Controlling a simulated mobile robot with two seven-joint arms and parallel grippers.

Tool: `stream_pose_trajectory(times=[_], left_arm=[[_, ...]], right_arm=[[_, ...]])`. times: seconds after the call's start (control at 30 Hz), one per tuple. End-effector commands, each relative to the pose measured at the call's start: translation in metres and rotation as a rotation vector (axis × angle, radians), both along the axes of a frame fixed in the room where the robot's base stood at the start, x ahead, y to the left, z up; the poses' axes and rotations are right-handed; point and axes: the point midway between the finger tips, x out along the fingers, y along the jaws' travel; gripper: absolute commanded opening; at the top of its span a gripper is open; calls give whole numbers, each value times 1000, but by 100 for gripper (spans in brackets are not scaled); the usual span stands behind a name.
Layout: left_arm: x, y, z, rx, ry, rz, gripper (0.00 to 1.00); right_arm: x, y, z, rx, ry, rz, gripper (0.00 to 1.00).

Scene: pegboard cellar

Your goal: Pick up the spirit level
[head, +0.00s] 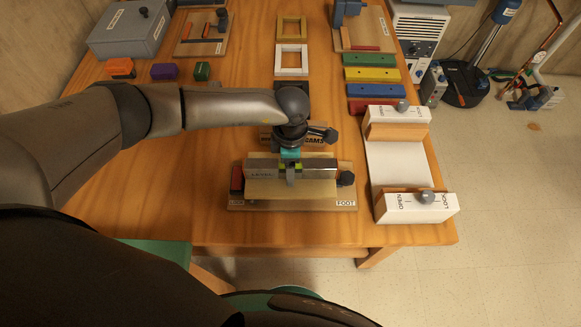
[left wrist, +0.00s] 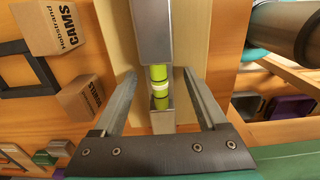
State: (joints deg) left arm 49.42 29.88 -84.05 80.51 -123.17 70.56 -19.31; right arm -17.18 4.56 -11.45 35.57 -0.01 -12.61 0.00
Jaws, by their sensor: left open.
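The spirit level (head: 318,169) is a grey metal bar marked LEVEL with a yellow-green vial at its middle. It lies crosswise on a wooden board (head: 291,203) near the table's front edge. In the left wrist view the level (left wrist: 152,30) runs up the picture. My left gripper (head: 291,173) is over the middle of the level, pointing down. In the left wrist view its open fingers (left wrist: 160,76) are on either side of the bar at the vial, with a visible gap on each side. My right gripper is not in view.
The board has a red block (head: 237,178) at its left end and a dark knob (head: 346,178) at its right. A white OPEN/LOCK fixture (head: 402,165) is to the right. The table left of the board is clear.

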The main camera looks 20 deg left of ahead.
Motion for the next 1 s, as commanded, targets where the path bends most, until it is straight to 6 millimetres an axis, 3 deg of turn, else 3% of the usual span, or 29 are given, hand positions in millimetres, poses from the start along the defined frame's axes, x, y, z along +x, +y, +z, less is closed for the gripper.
stream_pose_trajectory(times=[0.2,0.83,1.0], left_arm=[[0,0,0,0,-1,0,74],[0,0,0,0,-1,0,3],[0,0,0,0,-1,0,0]], right_arm=[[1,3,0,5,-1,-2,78],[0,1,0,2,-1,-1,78],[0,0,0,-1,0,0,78]])
